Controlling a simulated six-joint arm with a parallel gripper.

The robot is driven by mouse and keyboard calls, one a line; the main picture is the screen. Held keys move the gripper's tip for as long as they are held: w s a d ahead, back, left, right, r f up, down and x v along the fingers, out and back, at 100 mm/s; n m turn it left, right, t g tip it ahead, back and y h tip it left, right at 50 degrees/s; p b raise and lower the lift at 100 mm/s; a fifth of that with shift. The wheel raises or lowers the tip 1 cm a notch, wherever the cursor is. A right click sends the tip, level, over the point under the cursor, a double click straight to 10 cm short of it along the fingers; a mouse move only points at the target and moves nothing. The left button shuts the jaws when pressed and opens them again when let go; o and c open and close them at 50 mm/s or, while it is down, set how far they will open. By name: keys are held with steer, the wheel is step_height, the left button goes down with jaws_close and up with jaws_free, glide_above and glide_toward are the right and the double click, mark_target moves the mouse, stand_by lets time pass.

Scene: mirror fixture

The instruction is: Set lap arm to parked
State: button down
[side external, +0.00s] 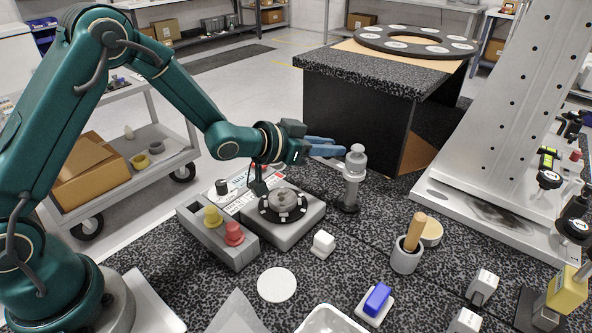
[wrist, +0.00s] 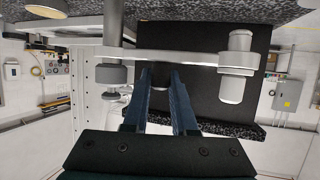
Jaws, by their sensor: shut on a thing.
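The lap arm is a grey bar on an upright metal post (side external: 351,185), right of the round lap plate (side external: 283,206) in the side external view. My gripper (side external: 338,147) reaches level to the bar from the left, beside the post top. Its blue fingers (wrist: 160,82) are shut on a small part of the lap arm under the bar, mostly hidden between them.
A white block (side external: 323,244), a grey cup (side external: 406,256) and a blue-topped block (side external: 377,300) lie in front. A tall metal plate (side external: 510,120) rises at right.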

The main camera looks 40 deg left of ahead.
steer(key=shift+d+r, duration=0.1)
steer(key=c, duration=0.7)
jaws_free()
steer(key=shift+s, duration=0.25)
steer(key=shift+v, duration=2.3)
